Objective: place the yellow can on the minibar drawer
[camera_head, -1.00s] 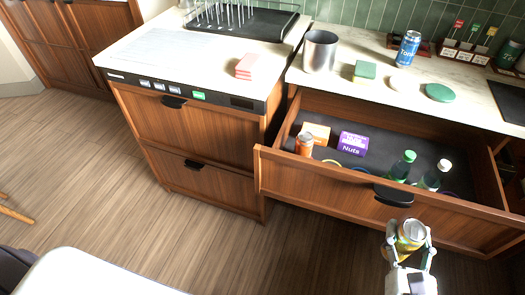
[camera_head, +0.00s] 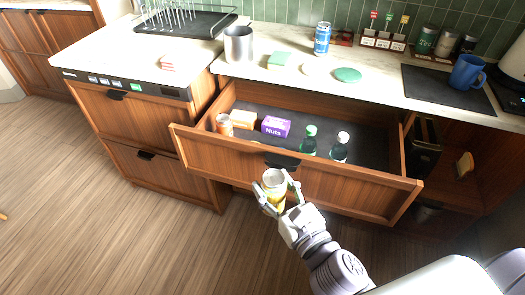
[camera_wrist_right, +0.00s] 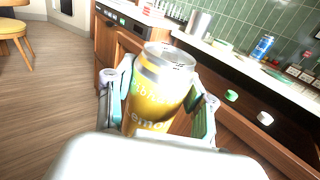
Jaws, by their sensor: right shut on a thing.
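The yellow can (camera_head: 274,188) is upright, slightly tilted, in my right gripper (camera_head: 278,196), which is shut on it. The right wrist view shows the can (camera_wrist_right: 158,95) between both fingers (camera_wrist_right: 160,100), with its silver top and lemon label facing the camera. The open minibar drawer (camera_head: 300,179) is pulled out under the counter. The gripper and can are in front of the drawer's front panel in the head view, near its black handle (camera_head: 282,160). My left gripper is not in view.
The drawer holds an orange can (camera_head: 224,124), an orange box (camera_head: 243,119), a purple nuts box (camera_head: 276,126) and two green bottles (camera_head: 309,140) at the right. Bare dark floor shows in the drawer's middle front and back. A blue can (camera_head: 322,39) and metal cup (camera_head: 238,44) stand on the counter above.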

